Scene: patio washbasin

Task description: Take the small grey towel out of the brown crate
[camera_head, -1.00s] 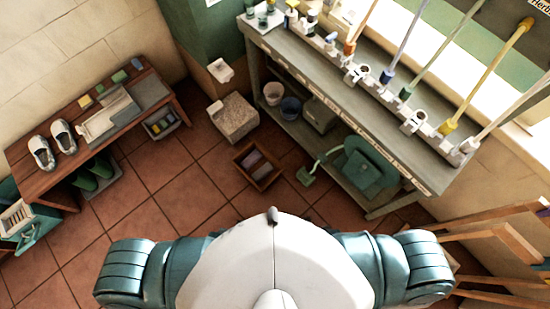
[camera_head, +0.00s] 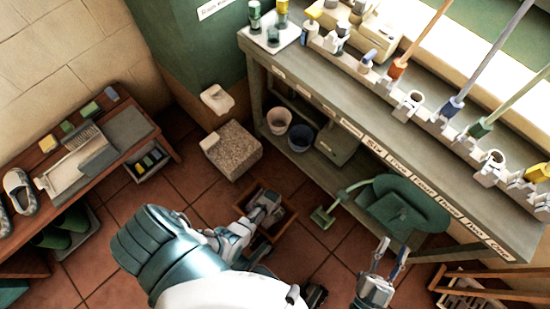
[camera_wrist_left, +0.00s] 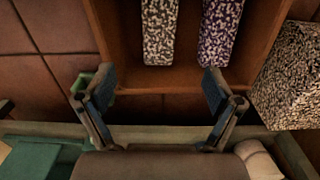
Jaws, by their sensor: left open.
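The brown crate (camera_head: 287,214) stands on the tiled floor, partly hidden by my left arm in the head view. In the left wrist view the crate (camera_wrist_left: 190,76) holds two rolled, speckled towels side by side: a grey one (camera_wrist_left: 158,32) and a purple one (camera_wrist_left: 220,32). My left gripper (camera_wrist_left: 157,82) is open and empty, its fingers spread wide at the crate's lower edge in that view, apart from the towels. In the head view the left gripper (camera_head: 265,205) is over the crate. My right gripper (camera_head: 392,247) is open and empty, to the right of the crate.
A speckled stone block (camera_head: 233,150) stands just behind the crate. A grey workbench (camera_head: 365,130) runs along the right, with two buckets (camera_head: 290,130) and a green watering can (camera_head: 400,207) on its lower shelf. A wooden bench (camera_head: 60,160) stands left.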

